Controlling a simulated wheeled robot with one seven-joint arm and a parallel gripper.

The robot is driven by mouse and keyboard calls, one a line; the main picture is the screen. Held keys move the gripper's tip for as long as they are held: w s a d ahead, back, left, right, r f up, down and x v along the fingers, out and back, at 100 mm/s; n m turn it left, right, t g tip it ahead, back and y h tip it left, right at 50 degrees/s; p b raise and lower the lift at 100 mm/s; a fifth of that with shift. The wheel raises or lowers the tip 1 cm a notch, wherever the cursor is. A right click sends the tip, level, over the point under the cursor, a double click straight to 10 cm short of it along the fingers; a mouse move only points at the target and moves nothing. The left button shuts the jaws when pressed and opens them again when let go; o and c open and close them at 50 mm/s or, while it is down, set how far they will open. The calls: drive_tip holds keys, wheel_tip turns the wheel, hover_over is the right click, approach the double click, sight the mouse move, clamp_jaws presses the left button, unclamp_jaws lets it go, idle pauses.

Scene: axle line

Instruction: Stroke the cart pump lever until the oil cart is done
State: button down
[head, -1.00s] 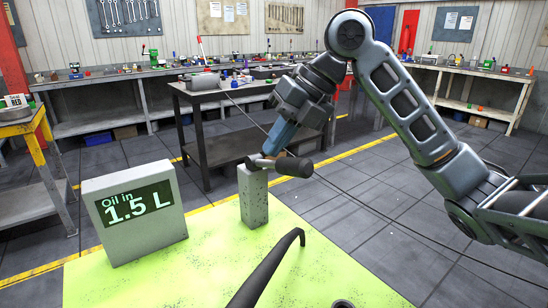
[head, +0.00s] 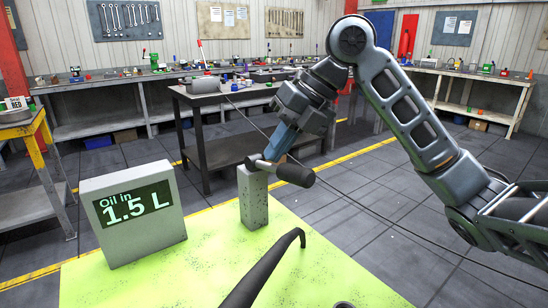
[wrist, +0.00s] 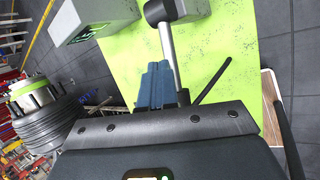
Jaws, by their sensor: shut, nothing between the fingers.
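The oil cart's lime-green top (head: 215,262) fills the lower front. Its display box (head: 150,240) reads "Oil in 1.5 L". A grey post (head: 253,200) carries the pump lever, whose black grip (head: 295,174) points right and slightly down. My gripper (head: 277,150) comes down from above with its blue fingers shut and empty, close by the lever behind the grip. In the wrist view the blue fingers (wrist: 155,85) lie together beside the lever's metal rod (wrist: 168,45). I cannot tell whether they touch it.
A black curved bar (head: 268,265) rises at the cart's front. A dark workbench (head: 215,98) with parts stands behind the cart. Benches with tools line the back wall, and a yellow-framed table (head: 45,150) is at the left. A thin dark cable crosses the open tiled floor at the right.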

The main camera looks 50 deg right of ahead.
drive_tip(key=shift+s+a+f+b, duration=0.1)
drive_tip(key=shift+s+f+b, duration=0.15)
drive_tip(key=shift+f+b, duration=0.35)
drive_tip(key=shift+s+f+b, duration=0.2)
drive_tip(key=shift+f+b, duration=0.35)
idle(1.1)
drive_tip(key=shift+r, duration=0.15)
drive_tip(key=shift+w+d+r+p, duration=0.1)
drive_tip(key=shift+w+r+p, duration=0.2)
drive_tip(key=shift+r+p, duration=0.35)
drive_tip(key=shift+w+d+r+p, duration=0.1)
drive_tip(key=shift+w+r+p, duration=0.25)
drive_tip(key=shift+r, duration=0.6)
drive_tip(key=shift+w+r+p, duration=0.25)
drive_tip(key=shift+r+p, duration=0.3)
drive_tip(key=shift+r, duration=0.25)
drive_tip(key=r+p, duration=0.1)
drive_tip(key=w+r+p, duration=0.1)
drive_tip(key=r, duration=0.2)
drive_tip(key=shift+w+d+r+p, duration=0.15)
drive_tip(key=shift+w+r+p, duration=0.15)
drive_tip(key=shift+r+p, duration=0.1)
drive_tip(key=shift+f, duration=0.1)
idle(1.5)
